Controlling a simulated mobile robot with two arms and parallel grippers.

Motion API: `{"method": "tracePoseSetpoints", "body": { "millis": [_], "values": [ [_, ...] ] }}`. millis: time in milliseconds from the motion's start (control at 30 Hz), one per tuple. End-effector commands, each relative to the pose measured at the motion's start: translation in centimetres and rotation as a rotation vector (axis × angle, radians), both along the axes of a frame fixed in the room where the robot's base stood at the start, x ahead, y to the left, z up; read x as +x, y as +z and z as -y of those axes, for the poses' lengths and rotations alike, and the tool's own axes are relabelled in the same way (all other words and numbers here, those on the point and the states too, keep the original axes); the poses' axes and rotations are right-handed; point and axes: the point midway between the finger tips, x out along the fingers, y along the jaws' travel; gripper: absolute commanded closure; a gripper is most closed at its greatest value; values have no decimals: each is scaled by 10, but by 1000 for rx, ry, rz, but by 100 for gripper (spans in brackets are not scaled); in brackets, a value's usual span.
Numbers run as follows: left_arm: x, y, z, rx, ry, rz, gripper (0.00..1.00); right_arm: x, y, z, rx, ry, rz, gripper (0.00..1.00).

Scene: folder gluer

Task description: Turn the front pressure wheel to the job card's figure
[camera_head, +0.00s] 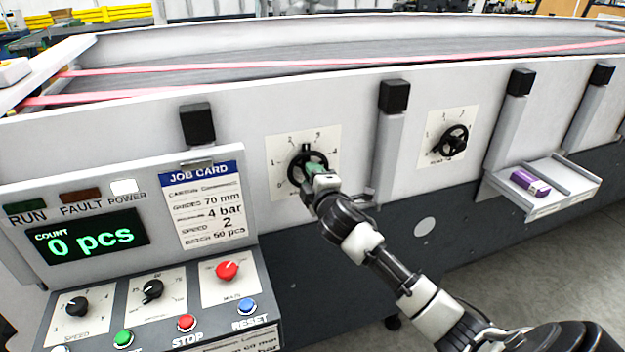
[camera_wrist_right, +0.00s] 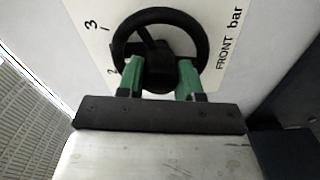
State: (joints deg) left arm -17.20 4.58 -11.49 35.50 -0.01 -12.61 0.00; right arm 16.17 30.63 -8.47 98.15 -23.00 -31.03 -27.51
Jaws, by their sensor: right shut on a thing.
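The front pressure wheel (camera_head: 306,164) is a black handwheel on a white dial plate (camera_head: 328,141) with figures, on the machine's side. My right gripper (camera_head: 321,178) is at the wheel, its green fingers shut on the hub. In the right wrist view, the green fingers (camera_wrist_right: 161,78) sit on either side of the hub of the wheel (camera_wrist_right: 198,30), beside the words "FRONT bar". The pointer's exact reading is hard to tell. The job card (camera_head: 203,200) shows guides 70 mm, pressure 4 bar, speed 2, batch 50 pcs. My left gripper is not in view.
A second black wheel (camera_head: 455,138) with its own dial is to the right. A tray (camera_head: 548,207) holds a purple item (camera_head: 529,183). The control panel at lower left has a display (camera_head: 88,243) reading 0 pcs, knobs and buttons. Black-capped posts (camera_head: 393,96) stand out from the machine side.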

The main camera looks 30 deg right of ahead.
Motion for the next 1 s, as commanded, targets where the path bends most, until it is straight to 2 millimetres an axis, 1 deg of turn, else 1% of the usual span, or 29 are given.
{"method": "tracePoseSetpoints", "body": {
  "millis": [500,1000],
  "values": [
    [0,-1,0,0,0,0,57,0,0,0,482,-1,115,88],
    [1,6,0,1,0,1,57,0,0,0,933,-2,221,88]
  ]
}}
